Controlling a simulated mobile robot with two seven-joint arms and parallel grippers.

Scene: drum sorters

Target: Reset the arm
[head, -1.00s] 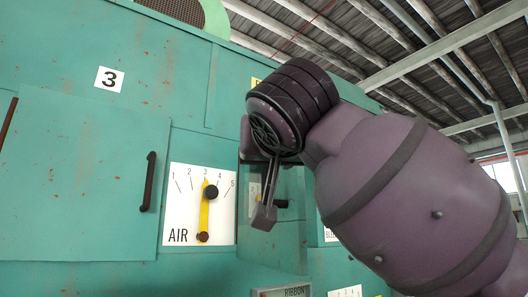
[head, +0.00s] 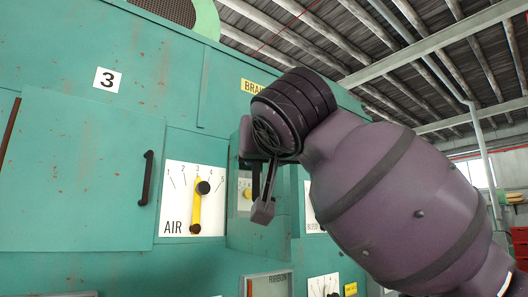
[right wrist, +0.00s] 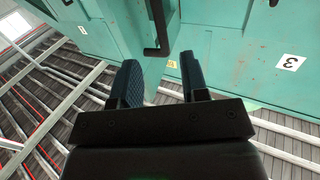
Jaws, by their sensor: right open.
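My right arm comes in from the right in the head view and is raised in front of a teal machine (head: 90,170). My right gripper (head: 258,185) is at its end, right of the AIR dial and apart from it in the picture. In the right wrist view the right gripper's two dark padded fingers (right wrist: 162,78) stand apart with nothing between them. A black bar handle (right wrist: 160,30) shows beyond the fingertips; whether they are near it I cannot tell. My left gripper is not in view.
The AIR dial (head: 175,200) has a yellow lever pointing near 3. A door handle (head: 148,178) sticks out left of it. A yellow label (head: 254,86), partly hidden, sits above the arm. A RIBBON panel (head: 268,284) is below. Red crates (head: 519,238) stand at far right.

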